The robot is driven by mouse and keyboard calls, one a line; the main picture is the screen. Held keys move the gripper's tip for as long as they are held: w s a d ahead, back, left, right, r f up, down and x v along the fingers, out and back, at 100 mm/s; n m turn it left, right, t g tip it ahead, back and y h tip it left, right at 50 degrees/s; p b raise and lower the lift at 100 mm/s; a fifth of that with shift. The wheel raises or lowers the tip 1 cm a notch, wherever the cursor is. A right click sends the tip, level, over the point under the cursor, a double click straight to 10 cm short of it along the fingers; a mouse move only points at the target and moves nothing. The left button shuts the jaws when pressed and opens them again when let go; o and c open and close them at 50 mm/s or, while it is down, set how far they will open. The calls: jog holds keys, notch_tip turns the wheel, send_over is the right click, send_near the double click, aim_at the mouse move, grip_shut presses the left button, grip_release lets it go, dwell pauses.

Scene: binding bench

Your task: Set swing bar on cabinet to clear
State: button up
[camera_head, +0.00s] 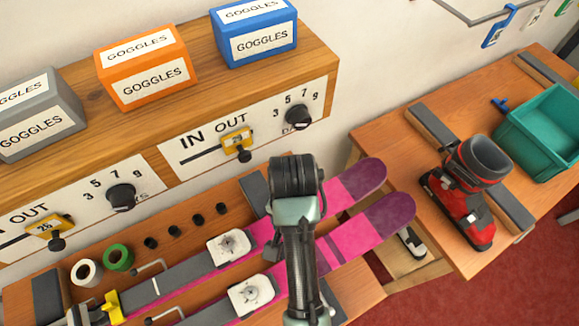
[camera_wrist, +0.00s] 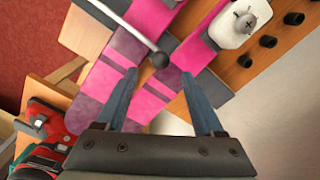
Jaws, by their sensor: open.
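In the wrist view, a thin pale rod with a dark ball end, which looks like the swing bar (camera_wrist: 128,32), slants in from the top edge. Its ball lies between and just beyond the fingertips of my gripper (camera_wrist: 159,76). The fingers are open, one on each side, and hold nothing. I cannot tell whether they touch the ball. In the head view my arm hides the fingers, and I cannot make out the bar. The wooden cabinet (camera_head: 205,52) at the back has white panels with IN/OUT sliders and dials. No "clear" mark is readable.
Pink and grey skis (camera_head: 362,183) lie on the bench below my arm. Goggles boxes (camera_head: 255,45) stand on the cabinet. A red boot (camera_head: 464,215) and a teal bin (camera_head: 545,135) are on the right table. Tape rolls (camera_head: 117,257) lie at lower left.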

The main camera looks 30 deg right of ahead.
notch_tip(320, 180, down, 10)
jog(key=shift+f+p, duration=0.1)
jog(key=shift+p, duration=0.55)
jog(key=shift+w, duration=0.1)
grip_shut()
jog(key=shift+a, duration=0.1)
dwell(0.9)
